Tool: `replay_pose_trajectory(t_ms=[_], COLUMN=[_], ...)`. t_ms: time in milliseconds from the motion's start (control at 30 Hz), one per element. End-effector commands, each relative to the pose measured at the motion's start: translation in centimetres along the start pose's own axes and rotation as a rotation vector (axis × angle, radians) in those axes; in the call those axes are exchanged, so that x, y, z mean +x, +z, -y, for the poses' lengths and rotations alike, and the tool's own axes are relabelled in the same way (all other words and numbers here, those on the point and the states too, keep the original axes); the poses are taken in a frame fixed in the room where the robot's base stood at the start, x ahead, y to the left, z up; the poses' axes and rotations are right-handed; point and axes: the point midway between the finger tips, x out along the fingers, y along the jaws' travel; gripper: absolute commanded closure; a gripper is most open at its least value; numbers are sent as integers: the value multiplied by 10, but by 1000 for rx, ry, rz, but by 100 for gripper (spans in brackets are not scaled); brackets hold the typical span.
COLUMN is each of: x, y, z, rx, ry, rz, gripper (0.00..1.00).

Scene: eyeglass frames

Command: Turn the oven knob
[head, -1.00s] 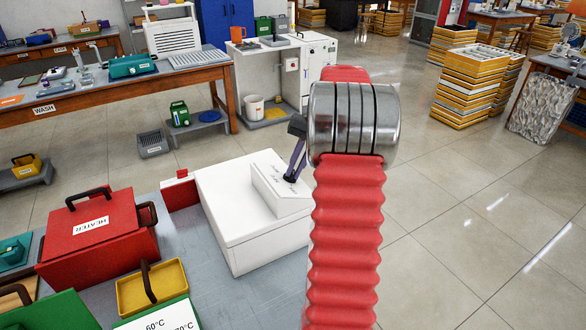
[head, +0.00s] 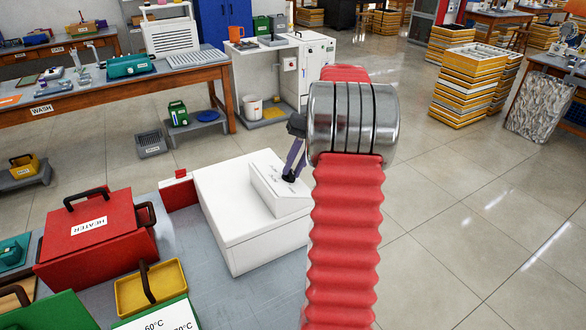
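A white box-shaped unit (head: 235,225), seemingly the oven, stands on the grey bench at the centre. A raised white panel with small, unreadable lettering (head: 272,190) sits on its top. My gripper (head: 291,174) reaches down to this panel from behind my red arm; its purple finger part and dark body show left of the silver joint. Its tip is at a small dark piece on the panel, seemingly the knob (head: 289,179). I cannot tell whether the tip grips, touches or only covers it. My arm hides the panel's right side, and the finger gap does not show.
A red HEATER box (head: 88,240), a yellow tray (head: 150,288) and a green box (head: 50,314) stand on the bench at the left. A small red block (head: 180,192) is at the unit's left. Open floor lies to the right.

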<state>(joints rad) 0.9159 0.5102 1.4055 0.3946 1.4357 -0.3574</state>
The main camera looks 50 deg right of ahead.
Motion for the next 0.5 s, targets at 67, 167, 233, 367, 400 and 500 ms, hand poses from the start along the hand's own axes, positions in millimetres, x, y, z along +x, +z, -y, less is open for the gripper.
replay_pose_trajectory(t_ms=[67, 167, 233, 367, 400, 500], x=[1, 1, 2, 2, 1, -2], y=[1, 1, 2, 2, 2, 2], z=[-1, -1, -2, -2, -2, -2], rx=[1, 2, 3, 3, 4, 4], ry=[0, 0, 0, 1, 1, 1], rz=[3, 5, 6, 8, 8, 8], gripper=[77, 71, 71, 71, 71, 71])
